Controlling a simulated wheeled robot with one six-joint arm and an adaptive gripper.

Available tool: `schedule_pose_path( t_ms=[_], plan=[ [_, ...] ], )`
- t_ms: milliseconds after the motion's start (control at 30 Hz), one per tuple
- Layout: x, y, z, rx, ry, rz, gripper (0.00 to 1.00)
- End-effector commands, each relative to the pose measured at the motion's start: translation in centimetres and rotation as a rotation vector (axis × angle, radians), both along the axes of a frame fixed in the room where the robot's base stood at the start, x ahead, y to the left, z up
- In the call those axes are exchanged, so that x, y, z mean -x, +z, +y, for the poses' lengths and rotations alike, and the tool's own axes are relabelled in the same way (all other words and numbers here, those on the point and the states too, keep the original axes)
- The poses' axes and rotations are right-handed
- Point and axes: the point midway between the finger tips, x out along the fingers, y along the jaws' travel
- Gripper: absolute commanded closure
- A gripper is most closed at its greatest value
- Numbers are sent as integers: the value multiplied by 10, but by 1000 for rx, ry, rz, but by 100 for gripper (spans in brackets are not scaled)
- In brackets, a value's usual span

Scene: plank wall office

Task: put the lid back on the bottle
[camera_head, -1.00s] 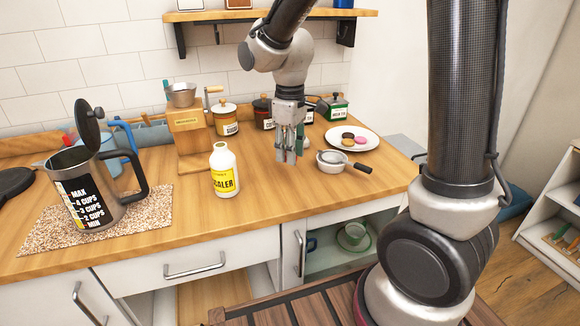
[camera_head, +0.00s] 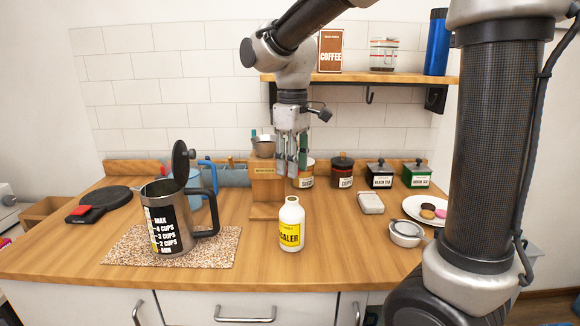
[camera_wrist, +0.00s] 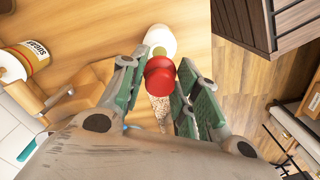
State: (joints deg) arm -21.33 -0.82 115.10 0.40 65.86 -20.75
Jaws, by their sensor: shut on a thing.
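The white descaler bottle (camera_head: 291,225) with a yellow label stands upright on the wooden counter, its neck uncovered. My gripper (camera_head: 291,172) points down above the bottle in the head view, with a gap between fingertips and bottle. In the wrist view, my gripper (camera_wrist: 167,92) is shut on a red lid (camera_wrist: 159,76) between its green-padded fingers. The bottle's white top (camera_wrist: 161,36) shows just beyond the lid, partly hidden by it. I cannot make out the lid in the head view.
A steel kettle (camera_head: 169,222) with raised lid stands left on a speckled mat (camera_head: 222,251). A wooden grinder (camera_head: 266,190) and jars stand behind the bottle. A strainer (camera_head: 406,232) and a plate (camera_head: 415,206) of cookies are right. Counter beside the bottle is clear.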

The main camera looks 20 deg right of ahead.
Motion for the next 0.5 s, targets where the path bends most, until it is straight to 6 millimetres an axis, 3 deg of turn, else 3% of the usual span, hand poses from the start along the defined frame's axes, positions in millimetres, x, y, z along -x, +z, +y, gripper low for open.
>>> schedule_pose_path(
  t_ms=[500],
  plan=[
    [0, -49, 0, 1, -1, 4, 78]
  ],
)
